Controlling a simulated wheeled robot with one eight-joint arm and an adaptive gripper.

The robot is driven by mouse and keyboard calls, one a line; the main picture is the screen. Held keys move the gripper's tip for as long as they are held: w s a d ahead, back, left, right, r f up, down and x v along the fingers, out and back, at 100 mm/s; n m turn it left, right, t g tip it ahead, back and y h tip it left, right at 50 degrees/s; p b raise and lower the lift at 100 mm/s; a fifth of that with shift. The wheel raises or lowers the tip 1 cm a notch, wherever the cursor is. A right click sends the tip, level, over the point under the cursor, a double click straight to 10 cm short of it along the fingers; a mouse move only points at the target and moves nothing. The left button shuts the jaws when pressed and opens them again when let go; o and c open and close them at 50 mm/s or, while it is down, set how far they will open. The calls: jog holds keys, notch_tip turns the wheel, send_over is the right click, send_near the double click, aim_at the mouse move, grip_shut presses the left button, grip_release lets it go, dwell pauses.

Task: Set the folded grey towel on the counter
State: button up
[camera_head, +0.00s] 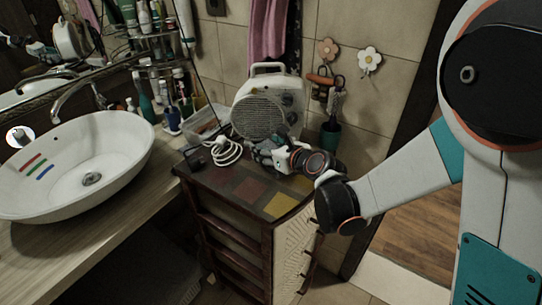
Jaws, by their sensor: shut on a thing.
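My gripper (258,150) is above the dark wooden cabinet, in front of the white fan heater, and points left. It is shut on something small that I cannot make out. I cannot pick out a folded grey towel anywhere in this view. The wooden counter (108,240) is at the left, with its bare front strip in sight. My gripper is to the right of the counter and apart from it.
A white basin (90,178) fills much of the counter. The heater (262,112), a coiled white cable (225,152) and a clear box (207,125) crowd the cabinet's back. The tiled cabinet top (248,190) is bare in front. Bottles (172,118) stand behind the basin.

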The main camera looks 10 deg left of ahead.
jog(key=shift+f+b, duration=0.3)
jog(key=shift+f, duration=0.6)
jog(key=shift+f, duration=0.2)
jog(key=o, duration=1)
jog(key=shift+r, duration=0.1)
